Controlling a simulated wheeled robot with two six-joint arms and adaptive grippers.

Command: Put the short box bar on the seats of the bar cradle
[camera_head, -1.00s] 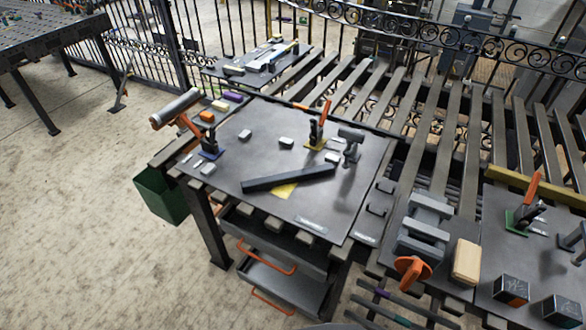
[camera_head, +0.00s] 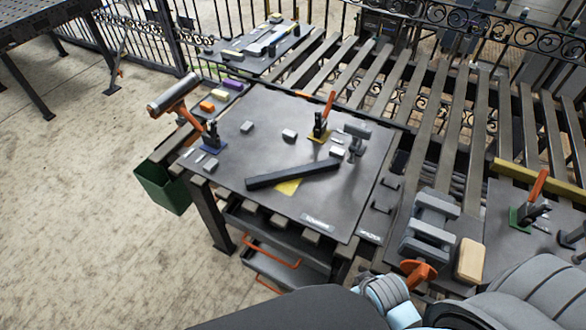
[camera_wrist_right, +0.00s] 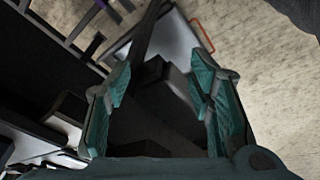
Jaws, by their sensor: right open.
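A dark square-section bar (camera_head: 293,175), which looks like the box bar, lies slantwise on the grey worktable plate (camera_head: 235,160), partly over a yellow patch (camera_head: 287,187). A low rack with pale and dark strips (camera_head: 262,45) on the back plate may be the bar cradle; I cannot tell for sure. My right gripper (camera_wrist_right: 160,75) shows in the right wrist view, with two teal-padded fingers spread apart. Dark beam-like shapes show between and beyond the fingers; no contact is clear. In the head view my right arm is at the lower right. My left gripper is not in view.
Toggle clamps with orange handles stand on the plate at left (camera_head: 210,135) and back (camera_head: 321,127). Small grey blocks (camera_head: 289,135) and a grey post (camera_head: 356,138) are nearby. A grey vise (camera_head: 429,225) and a wooden block (camera_head: 470,260) sit at right.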

